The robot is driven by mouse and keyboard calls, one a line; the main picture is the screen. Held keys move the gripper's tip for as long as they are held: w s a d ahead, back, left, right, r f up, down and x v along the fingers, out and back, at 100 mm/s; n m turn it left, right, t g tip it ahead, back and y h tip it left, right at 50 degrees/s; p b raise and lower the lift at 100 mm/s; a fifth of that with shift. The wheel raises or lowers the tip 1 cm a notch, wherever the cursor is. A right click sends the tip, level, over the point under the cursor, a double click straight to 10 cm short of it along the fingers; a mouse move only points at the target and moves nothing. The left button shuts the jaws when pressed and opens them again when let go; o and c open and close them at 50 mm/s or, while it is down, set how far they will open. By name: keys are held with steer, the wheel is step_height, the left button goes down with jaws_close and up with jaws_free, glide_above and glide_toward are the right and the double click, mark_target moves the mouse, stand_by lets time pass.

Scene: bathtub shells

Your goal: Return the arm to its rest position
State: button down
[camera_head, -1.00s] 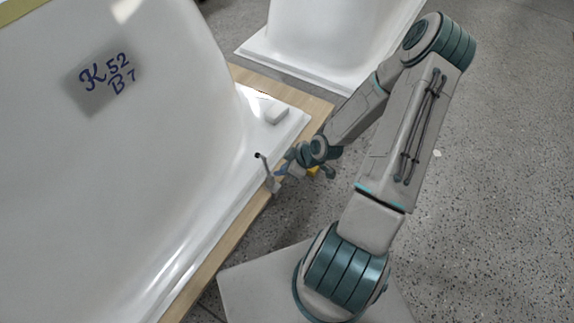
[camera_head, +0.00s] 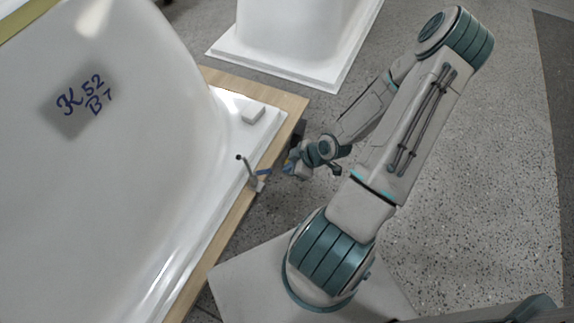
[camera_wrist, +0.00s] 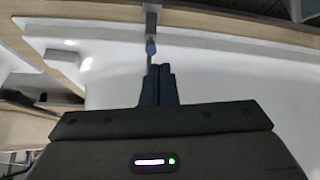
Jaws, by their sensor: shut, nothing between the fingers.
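My arm stands bent over the floor at the right of the head view, beside a white bathtub shell (camera_head: 120,190). My gripper (camera_head: 262,173) is near the shell's rim, close to a small grey bracket with an upright rod (camera_head: 250,172) at that edge. In the wrist view my gripper (camera_wrist: 157,72) shows its two dark fingers together with nothing between them. The bracket (camera_wrist: 151,20) is straight ahead of the fingertips in that view, over the shell's white edge (camera_wrist: 230,45). Whether the fingertips touch it I cannot tell.
The shell rests on a wooden board (camera_head: 285,103). A second white shell (camera_head: 290,55) stands behind. Speckled grey floor (camera_head: 480,190) is open to the right.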

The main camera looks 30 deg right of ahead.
stand_by(0.4)
step_height(320, 180, up, 28)
steer(key=d+m+g+h+p, duration=0.2)
steer(key=m+g+h+p, duration=0.3)
steer(key=p, duration=0.7)
steer(key=s+a+r+m+t+p, duration=0.1)
steer(key=s+a+r+p, duration=0.2)
steer(key=r, duration=0.6)
steer(key=s+a+r+m+t+p, duration=0.1)
steer(key=s+a+r+m+p, duration=0.1)
steer(key=r, duration=0.8)
steer(key=s+a+r+m+p, duration=0.2)
steer(key=s+a+r+p, duration=0.2)
steer(key=a+r, duration=0.3)
step_height(320, 180, up, 3)
steer(key=shift+s+f+t+p, duration=0.15)
steer(key=shift+t+p, duration=0.25)
steer(key=shift+p, duration=0.5)
